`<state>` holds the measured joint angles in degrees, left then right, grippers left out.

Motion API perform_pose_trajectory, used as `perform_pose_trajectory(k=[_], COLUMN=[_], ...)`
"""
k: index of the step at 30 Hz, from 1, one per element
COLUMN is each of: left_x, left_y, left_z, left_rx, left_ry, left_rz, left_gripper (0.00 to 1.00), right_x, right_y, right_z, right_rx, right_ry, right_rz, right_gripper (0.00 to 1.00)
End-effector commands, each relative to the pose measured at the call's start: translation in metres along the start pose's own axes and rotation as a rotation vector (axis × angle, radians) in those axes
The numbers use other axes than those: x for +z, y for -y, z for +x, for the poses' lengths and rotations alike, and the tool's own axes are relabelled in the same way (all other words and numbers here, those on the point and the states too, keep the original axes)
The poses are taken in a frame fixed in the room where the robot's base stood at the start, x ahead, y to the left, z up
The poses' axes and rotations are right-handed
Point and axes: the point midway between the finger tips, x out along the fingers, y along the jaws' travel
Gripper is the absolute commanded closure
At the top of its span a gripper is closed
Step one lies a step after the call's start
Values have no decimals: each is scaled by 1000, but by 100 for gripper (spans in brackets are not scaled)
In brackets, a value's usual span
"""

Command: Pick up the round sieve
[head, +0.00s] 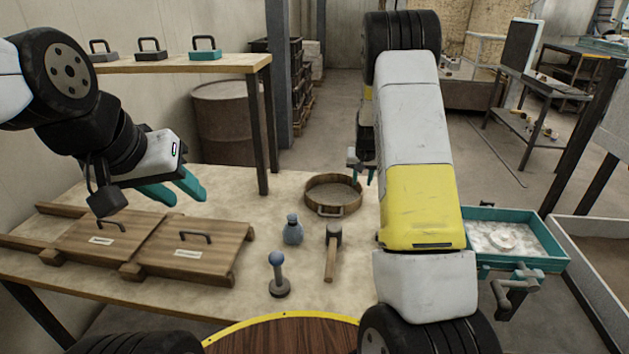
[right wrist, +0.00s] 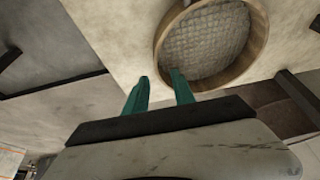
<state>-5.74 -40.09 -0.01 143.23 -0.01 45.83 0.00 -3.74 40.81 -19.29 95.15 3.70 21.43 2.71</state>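The round sieve (head: 322,209) lies on the work table, with a brown wooden rim and a small handle or clasp at its front. In the right wrist view its rim (right wrist: 258,45) and pale mesh are close, cut off at the top edge. My right gripper (right wrist: 160,88) is open and empty, with its teal fingers beside the near left part of the rim; contact cannot be told. In the head view my right arm mostly hides that gripper. My left gripper (head: 174,188) is open and empty above the wooden lids.
A blue-grey bottle (head: 292,231), a mallet (head: 331,253) and a blue-knobbed tool (head: 278,273) stand or lie in front of the sieve. Two handled wooden lids (head: 190,250) are at left. A teal tray (head: 520,235) is at right. A raised shelf (head: 175,65) stands behind.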

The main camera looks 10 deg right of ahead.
Motion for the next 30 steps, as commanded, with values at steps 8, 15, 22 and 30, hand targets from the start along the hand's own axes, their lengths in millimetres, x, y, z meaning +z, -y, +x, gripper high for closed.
perform_pose_trajectory(k=[8, 15, 22, 30], left_x=[0, 0, 0, 0], left_y=[0, 0, 0, 0], left_z=[0, 0, 0, 0], left_rx=[0, 0, 0, 0], left_ry=[0, 0, 0, 0], left_rz=[0, 0, 0, 0], left_gripper=[64, 64, 64, 64], right_x=[1, 1, 0, 0], right_y=[-1, -5, -4, -4], right_z=[31, 65, 81, 81], right_rx=[3, 4, 2, 2], right_ry=[3, 4, 0, 1], right_rz=[1, -1, 0, 0], right_gripper=[69, 69, 69, 87])
